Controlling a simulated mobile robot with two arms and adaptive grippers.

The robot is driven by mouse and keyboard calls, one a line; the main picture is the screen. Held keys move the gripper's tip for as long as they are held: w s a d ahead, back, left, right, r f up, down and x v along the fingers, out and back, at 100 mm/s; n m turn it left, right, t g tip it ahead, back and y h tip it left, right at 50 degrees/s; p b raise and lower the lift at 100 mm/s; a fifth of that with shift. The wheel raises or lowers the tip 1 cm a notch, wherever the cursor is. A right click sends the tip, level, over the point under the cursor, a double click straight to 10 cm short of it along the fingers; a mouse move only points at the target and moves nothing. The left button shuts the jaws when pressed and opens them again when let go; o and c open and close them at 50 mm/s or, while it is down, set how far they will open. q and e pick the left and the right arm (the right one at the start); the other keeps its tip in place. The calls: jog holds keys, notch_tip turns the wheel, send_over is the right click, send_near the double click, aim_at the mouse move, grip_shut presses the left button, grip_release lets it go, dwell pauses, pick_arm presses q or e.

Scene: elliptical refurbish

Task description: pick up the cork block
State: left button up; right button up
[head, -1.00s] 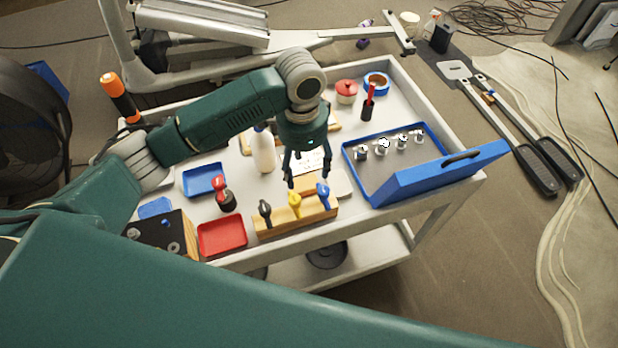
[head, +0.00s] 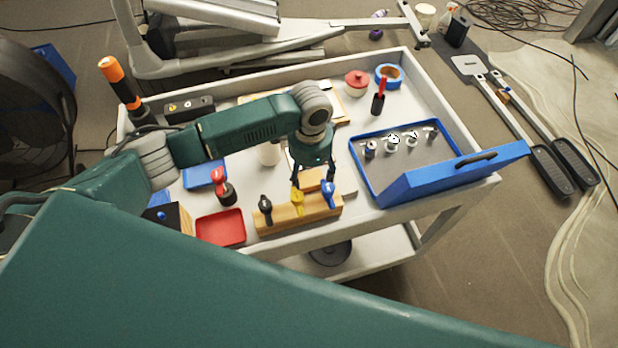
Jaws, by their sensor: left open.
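A small tan block (head: 311,181), which looks like the cork block, sits just behind the wooden tool rack (head: 275,219) on the cart. Its front is partly hidden by the rack and its tools. My left gripper (head: 314,179) points down over the block, open and empty, with its fingertips at either side of it in the head view. I cannot tell whether the fingers touch it. My right gripper is not in view.
The rack's black, yellow and blue handled tools stand close in front of the fingers. A blue case (head: 455,172) lies open to the right, and a red tray (head: 220,227) is at the left. A white bottle (head: 269,154) is partly behind my arm.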

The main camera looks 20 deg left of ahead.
aim_at(310, 182)
pick_arm(q)
jog(key=shift+f, duration=1.15)
jog(key=c, duration=0.8)
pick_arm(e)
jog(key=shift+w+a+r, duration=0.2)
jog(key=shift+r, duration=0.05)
pick_arm(q)
jog(key=shift+r, duration=0.15)
jog(key=shift+c, duration=0.2)
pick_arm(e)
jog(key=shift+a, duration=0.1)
pick_arm(q)
notch_tip(310, 182, up, 20)
jog(key=b, duration=0.2)
jog(key=shift+b, duration=0.35)
jog(key=o, duration=0.6)
jog(key=c, duration=0.5)
jog(key=shift+o, duration=0.2)
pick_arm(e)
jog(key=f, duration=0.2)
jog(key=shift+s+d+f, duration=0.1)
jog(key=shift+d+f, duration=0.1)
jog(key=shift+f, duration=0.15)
